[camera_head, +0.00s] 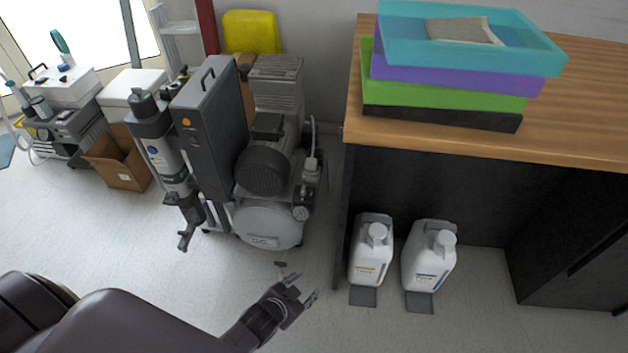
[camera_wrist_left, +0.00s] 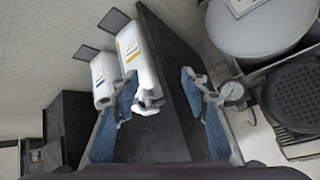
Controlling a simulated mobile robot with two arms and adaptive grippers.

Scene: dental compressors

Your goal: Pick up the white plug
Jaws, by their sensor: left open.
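My left gripper (camera_head: 303,288) is open and empty above the floor, in front of the compressor. In the left wrist view its two blue-padded fingers (camera_wrist_left: 160,88) are spread apart. I cannot clearly make out a white plug. A small white piece (camera_head: 311,163) with a thin line above it sits at the compressor's right side in the head view, but I cannot tell whether it is the plug. The compressor (camera_head: 268,222) has a white tank, and its round gauge (camera_wrist_left: 232,92) shows right of the fingers in the wrist view. My right gripper is out of view.
Two white bottles (camera_head: 371,255) (camera_head: 428,262) stand under the wooden table (camera_head: 590,120), right of my gripper. Stacked coloured trays (camera_head: 450,100) lie on the table. A cardboard box (camera_head: 120,165) is at the left. The floor (camera_head: 130,240) before the compressor is clear.

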